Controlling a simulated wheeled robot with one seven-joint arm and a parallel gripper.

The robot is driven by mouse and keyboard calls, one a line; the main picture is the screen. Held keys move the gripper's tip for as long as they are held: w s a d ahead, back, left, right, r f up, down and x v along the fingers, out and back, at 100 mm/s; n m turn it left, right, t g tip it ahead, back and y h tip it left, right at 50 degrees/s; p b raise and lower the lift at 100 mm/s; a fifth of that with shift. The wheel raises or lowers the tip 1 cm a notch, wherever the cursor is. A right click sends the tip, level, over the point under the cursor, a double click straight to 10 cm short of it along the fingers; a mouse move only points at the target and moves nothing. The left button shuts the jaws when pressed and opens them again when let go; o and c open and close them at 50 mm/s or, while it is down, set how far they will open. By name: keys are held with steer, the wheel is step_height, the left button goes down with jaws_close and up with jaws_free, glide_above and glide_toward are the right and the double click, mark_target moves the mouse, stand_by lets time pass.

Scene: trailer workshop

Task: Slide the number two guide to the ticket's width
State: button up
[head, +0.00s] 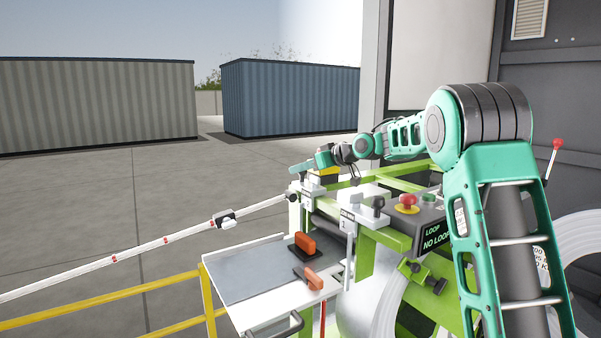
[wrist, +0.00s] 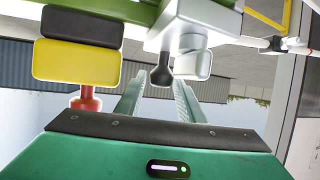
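In the head view, a white guide block (head: 351,214) with a black knob sits on the green machine, with a small numbered tag in front; the digit is too small to read surely. A second white block (head: 309,188) with a black knob is further back. My gripper (head: 302,169) is above the far end, near that second block. In the wrist view, the two fingers of my gripper (wrist: 160,80) stand apart, with a black knob (wrist: 161,75) showing between their tips. Contact cannot be told. A white block (wrist: 205,18) is just above. I cannot identify a ticket.
A grey tray (head: 250,273) with orange-handled pieces (head: 305,242) lies in front. A control box (head: 432,232) with a red button stands at right. A long white pole (head: 150,245) with a sliding block runs left, above a yellow rail (head: 110,300). Open paving lies beyond.

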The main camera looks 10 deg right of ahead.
steer(key=v, duration=1)
steer(key=shift+f, duration=0.1)
